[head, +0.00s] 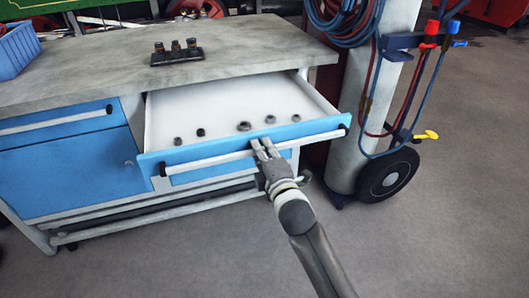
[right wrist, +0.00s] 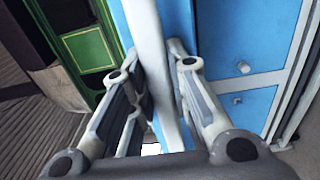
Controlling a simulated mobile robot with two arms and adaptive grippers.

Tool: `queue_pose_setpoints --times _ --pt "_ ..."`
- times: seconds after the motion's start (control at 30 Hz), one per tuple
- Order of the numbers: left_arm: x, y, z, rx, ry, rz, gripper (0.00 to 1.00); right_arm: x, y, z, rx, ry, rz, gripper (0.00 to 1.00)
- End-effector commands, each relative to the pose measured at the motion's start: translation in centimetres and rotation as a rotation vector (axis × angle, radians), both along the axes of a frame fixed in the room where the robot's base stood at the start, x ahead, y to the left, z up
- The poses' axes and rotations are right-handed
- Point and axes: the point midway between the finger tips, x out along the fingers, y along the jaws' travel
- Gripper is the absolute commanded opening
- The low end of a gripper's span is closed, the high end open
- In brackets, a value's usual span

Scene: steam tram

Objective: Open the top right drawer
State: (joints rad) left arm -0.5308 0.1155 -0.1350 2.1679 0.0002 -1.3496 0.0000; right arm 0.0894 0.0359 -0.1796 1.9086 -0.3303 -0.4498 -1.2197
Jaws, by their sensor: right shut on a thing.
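The top right drawer (head: 220,112) of the blue workbench is pulled out. Its white inside shows, with several small dark nuts or rings lying in it. A long pale bar handle (head: 215,159) runs across its blue front. My right gripper (head: 262,148) is at the right part of this handle, shut on it. In the right wrist view the handle (right wrist: 150,45) passes between the two fingers (right wrist: 155,85). My left gripper is not in view.
The benchtop (head: 90,65) holds a small dark stand (head: 177,53) and a blue bin (head: 17,50). A shut left drawer (head: 60,120) is beside the open one. A gas cylinder trolley (head: 388,172) stands close on the right. The floor in front is clear.

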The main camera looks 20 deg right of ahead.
Motion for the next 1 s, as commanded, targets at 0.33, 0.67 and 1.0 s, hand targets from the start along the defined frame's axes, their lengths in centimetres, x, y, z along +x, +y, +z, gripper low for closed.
queue_pose_setpoints --times 0.33,0.67,1.0 --pt "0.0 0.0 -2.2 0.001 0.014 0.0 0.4 5.6 0.2 0.1 0.001 -0.002 0.001 0.0" --pt "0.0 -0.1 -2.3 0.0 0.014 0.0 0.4 6.4 0.2 0.1 0.002 -0.001 0.002 0.0" --pt "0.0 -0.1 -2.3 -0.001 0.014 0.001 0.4 6.4 0.2 0.1 0.001 -0.001 0.001 0.39"
